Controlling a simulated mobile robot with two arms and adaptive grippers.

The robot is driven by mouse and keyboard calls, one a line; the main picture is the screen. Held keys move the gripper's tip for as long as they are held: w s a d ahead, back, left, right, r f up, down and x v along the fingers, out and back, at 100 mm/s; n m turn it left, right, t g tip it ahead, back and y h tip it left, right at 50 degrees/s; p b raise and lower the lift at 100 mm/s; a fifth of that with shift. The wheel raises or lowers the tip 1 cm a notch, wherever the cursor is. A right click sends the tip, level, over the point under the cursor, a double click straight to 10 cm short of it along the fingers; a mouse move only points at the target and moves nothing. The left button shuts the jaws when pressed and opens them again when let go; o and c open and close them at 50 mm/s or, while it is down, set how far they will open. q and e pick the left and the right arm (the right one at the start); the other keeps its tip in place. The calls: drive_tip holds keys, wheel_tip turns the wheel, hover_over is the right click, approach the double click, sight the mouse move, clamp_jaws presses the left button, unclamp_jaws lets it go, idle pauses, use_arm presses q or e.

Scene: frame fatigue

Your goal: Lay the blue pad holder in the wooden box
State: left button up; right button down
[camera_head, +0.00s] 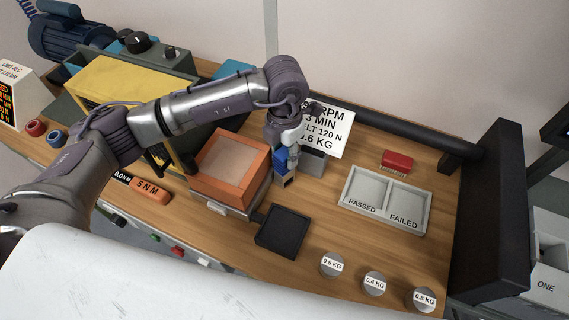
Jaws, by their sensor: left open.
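The open wooden box (262,163), with orange-brown walls and a paler inside, stands left of centre on the bench. A small blue piece (280,159), likely the blue pad holder, shows just right of the box, with grey parts around it. My left gripper (288,158) reaches down from above at this blue piece, with its jaws open. The gripper hides part of the piece, and I cannot tell whether they touch. My right gripper is not in view.
Grey blocks (313,162) and a label sign (330,128) stand right of the gripper. A black square plate (282,232) lies in front. The passed/failed tray (384,211), a red brush (397,160) and round weights (374,284) are to the right. A yellow-topped machine (110,80) stands left.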

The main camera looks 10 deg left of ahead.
use_arm(q)
wheel_tip(320, 180, down, 4)
drive_tip(key=shift+r+p, duration=0.2)
drive_tip(key=shift+p, duration=0.7)
drive_tip(key=shift+f, duration=0.45)
clamp_jaws()
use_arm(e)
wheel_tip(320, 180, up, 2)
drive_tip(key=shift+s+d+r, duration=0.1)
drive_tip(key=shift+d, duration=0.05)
